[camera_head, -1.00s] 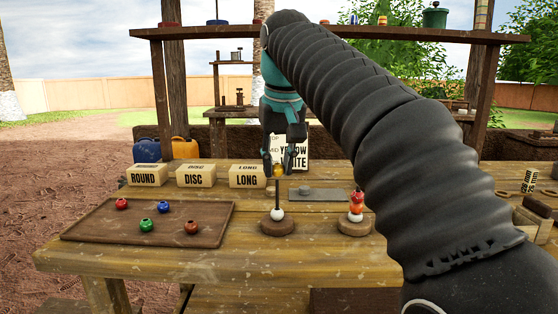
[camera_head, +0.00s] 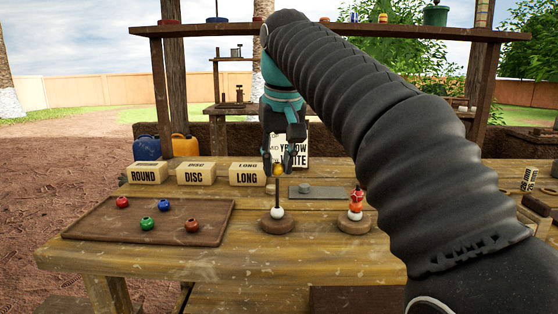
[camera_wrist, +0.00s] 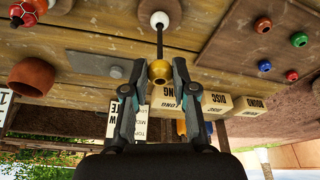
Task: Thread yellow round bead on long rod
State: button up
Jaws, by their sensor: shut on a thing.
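The yellow round bead (camera_head: 279,170) is held between the fingertips of my gripper (camera_head: 278,163). It also shows in the wrist view (camera_wrist: 160,70) between the two fingers. The long rod (camera_head: 278,194) is dark and upright on a round wooden base (camera_head: 277,226). A white bead (camera_head: 278,213) sits low on that rod. The yellow bead is at the rod's top end, lined up with it in both views. I cannot tell whether the rod tip has entered the bead's hole. The rod also shows in the wrist view (camera_wrist: 160,40).
A wooden tray (camera_head: 100,236) at left holds several loose beads. A shorter stack of red, orange and white beads (camera_head: 356,207) stands at right on its own base. Labelled blocks, including LONG (camera_head: 247,174), and a grey plate (camera_head: 325,193) lie behind.

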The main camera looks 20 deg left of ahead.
jog(key=shift+f+b, duration=0.85)
jog(key=shift+f, duration=0.35)
dwell(0.6)
dwell(0.5)
jog(key=o, duration=0.9)
jog(key=shift+r+p, duration=2.45)
jog(key=shift+r, duration=1.55)
jog(key=shift+d, duration=0.1)
